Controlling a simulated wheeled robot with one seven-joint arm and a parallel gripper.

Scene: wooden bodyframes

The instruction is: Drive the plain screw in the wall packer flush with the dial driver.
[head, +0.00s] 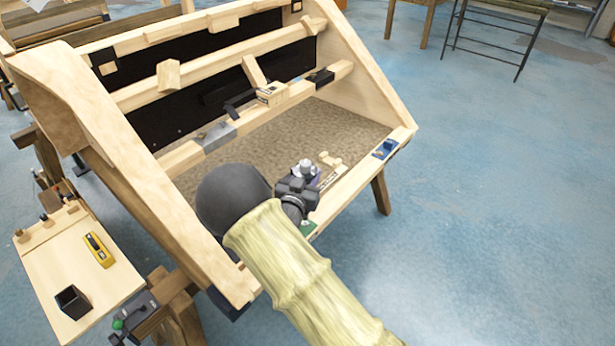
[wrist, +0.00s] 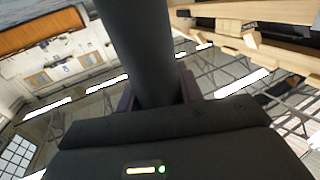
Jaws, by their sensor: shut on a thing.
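My gripper (head: 308,180) is over the near part of the wooden frame, above its front rail. It is shut on a thick dark cylinder, which I take to be the dial driver (wrist: 142,45); it rises between the purple fingers in the wrist view. In the head view a pale grey, round-topped part shows at the gripper, and I cannot tell whether it belongs to the driver. The driver's tip is hidden. I cannot pick out the plain screw or tell which block is the wall packer.
The wooden frame (head: 375,100) has a grey block (head: 216,136) and a black block (head: 320,77) on its middle rail. A blue piece (head: 385,148) sits on the front rail. A side board (head: 60,255) holds a yellow tool (head: 98,249) and black cup (head: 72,301).

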